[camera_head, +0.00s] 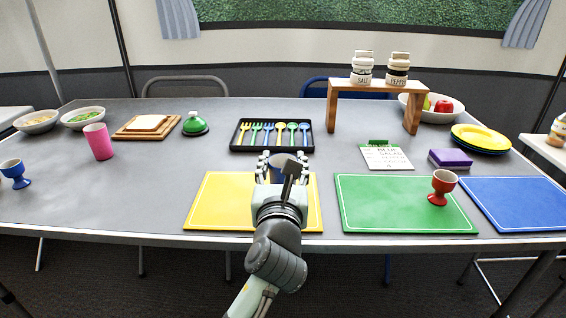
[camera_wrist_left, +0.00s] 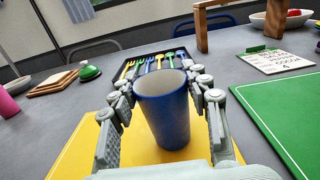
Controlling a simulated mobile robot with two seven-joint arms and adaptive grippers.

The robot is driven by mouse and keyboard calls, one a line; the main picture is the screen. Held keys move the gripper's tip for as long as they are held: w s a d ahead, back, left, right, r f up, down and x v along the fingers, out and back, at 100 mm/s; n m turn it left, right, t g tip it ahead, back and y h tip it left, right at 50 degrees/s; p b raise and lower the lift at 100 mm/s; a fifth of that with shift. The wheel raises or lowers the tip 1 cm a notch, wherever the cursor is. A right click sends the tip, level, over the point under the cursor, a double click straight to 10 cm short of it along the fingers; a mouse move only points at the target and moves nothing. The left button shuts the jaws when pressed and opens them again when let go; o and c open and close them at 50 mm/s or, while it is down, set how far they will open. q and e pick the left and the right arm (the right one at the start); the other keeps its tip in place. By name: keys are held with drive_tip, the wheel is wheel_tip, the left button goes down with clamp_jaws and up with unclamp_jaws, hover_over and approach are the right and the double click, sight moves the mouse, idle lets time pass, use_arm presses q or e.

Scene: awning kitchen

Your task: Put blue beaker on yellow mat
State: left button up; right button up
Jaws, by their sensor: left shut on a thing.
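The blue beaker (camera_wrist_left: 166,118) is upright between the fingers of my left gripper (camera_head: 282,162), which is shut on it. In the head view the beaker (camera_head: 276,172) is mostly hidden by the gripper. The yellow mat (camera_head: 213,205) lies at the front of the grey table. The beaker is over the mat's back right part in the head view. The mat (camera_wrist_left: 75,150) also shows below the beaker in the left wrist view. I cannot tell whether the beaker's base touches the mat. My right gripper is not in view.
A black cutlery tray (camera_head: 237,146) lies just behind the mat. The green mat (camera_head: 380,210), with a red egg cup (camera_head: 441,187), is to the right, then a blue mat (camera_head: 520,205). A pink cup (camera_head: 98,141) and a blue egg cup (camera_head: 15,173) stand on the left.

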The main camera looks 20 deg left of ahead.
use_arm(q)
drive_tip(key=o, duration=1.1)
drive_tip(key=shift+s+r, duration=0.1)
drive_tip(key=v, duration=1)
drive_tip(key=shift+s+d, duration=0.1)
drive_tip(key=shift+s, duration=0.15)
drive_tip(key=shift+s+d, duration=0.15)
drive_tip(key=shift+s, duration=0.5)
